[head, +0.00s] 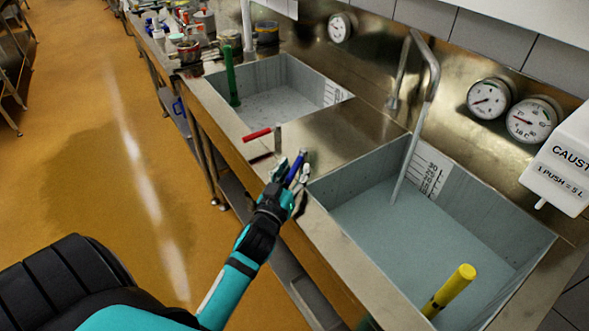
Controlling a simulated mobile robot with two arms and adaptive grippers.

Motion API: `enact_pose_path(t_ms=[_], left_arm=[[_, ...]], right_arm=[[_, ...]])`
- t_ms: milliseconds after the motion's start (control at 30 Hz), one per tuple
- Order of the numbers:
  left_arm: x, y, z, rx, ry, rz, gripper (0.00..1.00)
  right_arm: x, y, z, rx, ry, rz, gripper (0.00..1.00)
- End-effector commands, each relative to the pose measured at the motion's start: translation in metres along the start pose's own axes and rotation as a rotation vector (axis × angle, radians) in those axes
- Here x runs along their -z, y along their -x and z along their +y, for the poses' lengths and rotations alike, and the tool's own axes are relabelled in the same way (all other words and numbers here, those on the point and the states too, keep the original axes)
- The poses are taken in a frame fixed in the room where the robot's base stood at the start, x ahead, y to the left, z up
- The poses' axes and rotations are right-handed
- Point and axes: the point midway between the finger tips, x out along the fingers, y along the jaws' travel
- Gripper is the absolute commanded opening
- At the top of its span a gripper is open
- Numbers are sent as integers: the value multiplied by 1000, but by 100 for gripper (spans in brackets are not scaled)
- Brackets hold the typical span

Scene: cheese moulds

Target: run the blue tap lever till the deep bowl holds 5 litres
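The blue tap lever (298,164) stands at the counter's front edge, between the two sunken bowls. My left gripper (292,171) is at this lever, its fingers spread on either side of it. They look apart, and contact with the lever is hard to make out. The large bowl on the right (520,236) holds grey-blue liquid. A stream (403,170) falls into it from the curved spout (432,75). A marked scale (428,170) is on its back wall, too small to read surely. My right gripper is not in view.
A red lever (257,134) is just left of the blue one. A green upright pipe (231,78) is in the left bowl (290,72), a yellow one (449,290) in the right. Gauges (489,98) and a caustic dispenser (565,165) are on the wall.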

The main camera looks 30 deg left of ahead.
Motion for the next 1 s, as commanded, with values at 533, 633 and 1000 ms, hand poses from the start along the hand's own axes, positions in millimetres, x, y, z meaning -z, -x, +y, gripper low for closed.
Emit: enact_pose_path(t_ms=[533,633,1000], left_arm=[[0,0,0,0,0,0,0],[0,0,0,0,0,0,0],[5,0,-8,-88,-9,-19,0]], right_arm=[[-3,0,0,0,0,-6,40],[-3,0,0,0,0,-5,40],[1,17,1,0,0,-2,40]])
